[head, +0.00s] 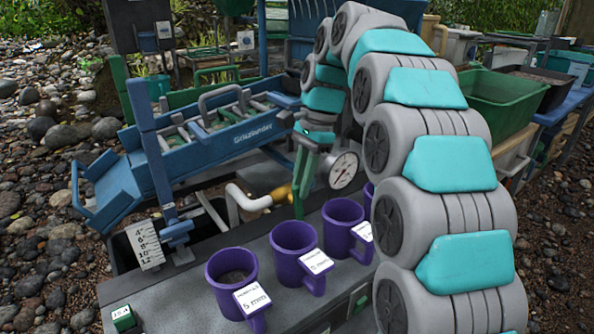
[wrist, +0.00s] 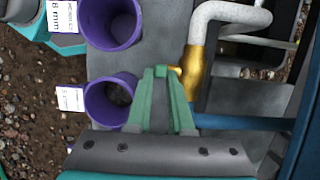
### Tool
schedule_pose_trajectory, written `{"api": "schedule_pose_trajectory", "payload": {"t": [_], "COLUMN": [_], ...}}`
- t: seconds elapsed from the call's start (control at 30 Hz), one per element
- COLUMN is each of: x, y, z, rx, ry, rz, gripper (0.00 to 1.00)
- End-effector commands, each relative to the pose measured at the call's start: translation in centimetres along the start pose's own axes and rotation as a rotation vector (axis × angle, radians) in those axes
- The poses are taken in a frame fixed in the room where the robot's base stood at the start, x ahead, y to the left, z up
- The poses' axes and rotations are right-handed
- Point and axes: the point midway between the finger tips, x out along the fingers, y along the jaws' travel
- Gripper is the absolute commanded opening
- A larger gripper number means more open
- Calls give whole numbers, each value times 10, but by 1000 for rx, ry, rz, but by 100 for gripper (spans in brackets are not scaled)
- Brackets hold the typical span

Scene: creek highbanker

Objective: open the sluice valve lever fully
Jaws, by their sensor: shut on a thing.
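The brass valve body (head: 282,194) sits on the pale pipe behind the purple mugs, and it also shows in the wrist view (wrist: 196,75). My gripper (head: 299,208) points down right beside the valve. In the wrist view its green fingers (wrist: 161,73) come together just left of the brass body. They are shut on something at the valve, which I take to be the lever. The lever itself is hidden by the fingers, so its angle cannot be told. A small brass piece (wrist: 175,70) shows by the fingertips.
Purple mugs (head: 232,268) with white tags stand in a row on the grey bench (head: 190,283), close to my gripper. A round pressure gauge (head: 343,170) is just right of it. The blue sluice (head: 200,147) lies behind. A white depth scale (head: 146,245) stands at left.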

Motion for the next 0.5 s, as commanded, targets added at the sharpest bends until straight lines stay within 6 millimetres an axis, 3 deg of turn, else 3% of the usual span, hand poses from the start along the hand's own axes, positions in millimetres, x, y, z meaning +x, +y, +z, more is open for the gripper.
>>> {"api": "schedule_pose_trajectory", "payload": {"t": [0.5], "x": [0], "y": [0], "z": [-8], "rx": [1], "ry": [-140], "rz": [1], "gripper": [0]}}
